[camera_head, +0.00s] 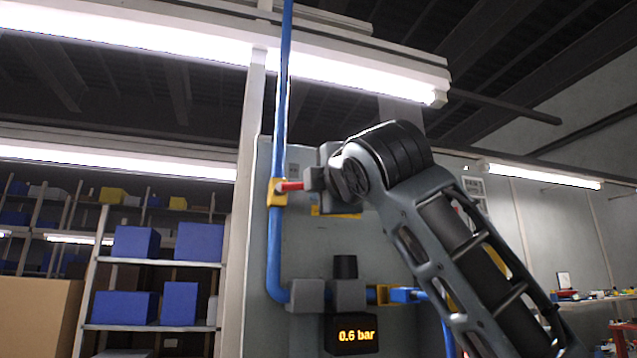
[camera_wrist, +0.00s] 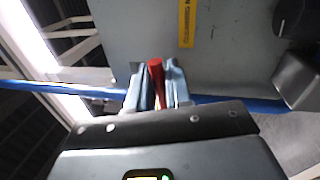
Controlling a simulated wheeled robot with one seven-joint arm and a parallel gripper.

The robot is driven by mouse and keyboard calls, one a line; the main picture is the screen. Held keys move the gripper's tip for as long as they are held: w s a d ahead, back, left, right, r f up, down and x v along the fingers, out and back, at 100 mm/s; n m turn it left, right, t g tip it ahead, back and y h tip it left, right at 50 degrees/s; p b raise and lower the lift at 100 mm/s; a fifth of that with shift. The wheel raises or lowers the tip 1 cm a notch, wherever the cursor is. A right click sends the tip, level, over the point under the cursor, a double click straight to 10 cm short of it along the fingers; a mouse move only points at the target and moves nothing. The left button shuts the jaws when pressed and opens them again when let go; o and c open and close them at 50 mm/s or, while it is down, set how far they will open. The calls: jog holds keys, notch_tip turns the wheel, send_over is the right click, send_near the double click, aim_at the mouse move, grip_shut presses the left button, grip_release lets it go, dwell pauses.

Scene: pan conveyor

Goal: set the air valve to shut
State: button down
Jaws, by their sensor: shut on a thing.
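The air valve has a yellow body (camera_head: 276,192) on a vertical blue pipe. Its red lever (camera_head: 291,186) sticks out to the right, across the pipe. My gripper (camera_head: 307,181) comes in from the right at the lever's end. In the wrist view the lever (camera_wrist: 157,80) stands between the two fingers of my gripper (camera_wrist: 157,84), which is shut on it. The blue pipe (camera_wrist: 222,99) runs sideways there, across the lever's direction. The valve body is hidden behind the gripper in that view. A display (camera_head: 356,335) below reads 0.6 bar.
The valve is in front of a grey panel (camera_head: 262,250). Below it the pipe bends right into grey fittings (camera_head: 307,294) with a black knob (camera_head: 345,267). Shelves with blue bins (camera_head: 137,242) stand at the left. A bench (camera_head: 590,298) is at the far right.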

jog(key=shift+f+m, duration=0.45)
jog(key=shift+m, duration=0.35)
jog(key=c, duration=1.2)
grip_release()
jog(key=b+v, duration=0.1)
jog(key=v, duration=0.6)
jog(key=shift+s+b, duration=0.35)
jog(key=shift+b, duration=0.05)
jog(key=shift+d+f, duration=0.1)
jog(key=shift+f, duration=0.05)
